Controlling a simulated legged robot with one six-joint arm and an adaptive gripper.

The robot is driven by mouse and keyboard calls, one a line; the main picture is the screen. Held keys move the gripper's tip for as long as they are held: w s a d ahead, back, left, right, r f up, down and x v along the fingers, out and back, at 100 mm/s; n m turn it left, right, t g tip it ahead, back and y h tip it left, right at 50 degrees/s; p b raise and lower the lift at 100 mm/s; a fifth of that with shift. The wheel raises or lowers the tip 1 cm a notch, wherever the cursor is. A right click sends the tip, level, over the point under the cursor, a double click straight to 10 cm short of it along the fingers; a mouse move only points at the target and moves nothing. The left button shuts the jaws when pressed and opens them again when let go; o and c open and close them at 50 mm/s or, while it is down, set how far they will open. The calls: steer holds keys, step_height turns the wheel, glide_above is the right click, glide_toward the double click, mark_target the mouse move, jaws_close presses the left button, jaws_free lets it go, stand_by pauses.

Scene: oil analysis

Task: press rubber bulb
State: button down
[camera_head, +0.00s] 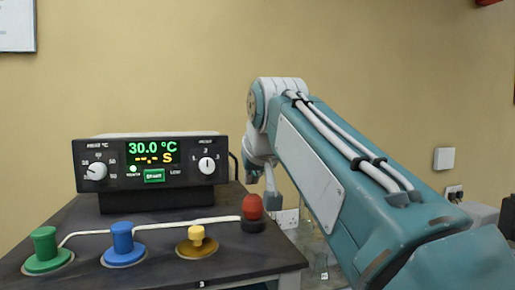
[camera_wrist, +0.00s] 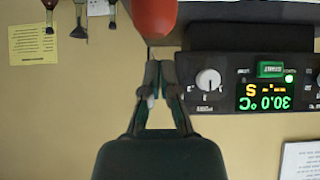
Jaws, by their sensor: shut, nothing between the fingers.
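The red rubber bulb (camera_head: 252,207) stands on a dark base at the right end of the bench top, in front of the instrument's right corner. It also shows in the wrist view (camera_wrist: 154,14), large and cut by the top edge. My gripper (camera_wrist: 158,68) is shut and empty in the wrist view. Its fingertips point toward the bulb and look apart from it; the exact gap is hard to tell. In the head view my arm comes in from the right, and the fingers cannot be made out clearly.
The instrument (camera_head: 150,165) shows 30.0 °C and has two knobs. Green (camera_head: 46,248), blue (camera_head: 122,243) and yellow (camera_head: 196,240) knobs stand along the bench (camera_head: 170,270). A pale line runs across behind them toward the bulb. A wall box (camera_head: 444,160) is at right.

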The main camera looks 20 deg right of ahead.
steer(key=shift+s+a+r, duration=0.1)
steer(key=shift+s+r, duration=0.2)
steer(key=shift+r, duration=0.2)
steer(key=v, duration=0.9)
steer(key=shift+s, duration=0.15)
steer(key=shift+f, duration=0.1)
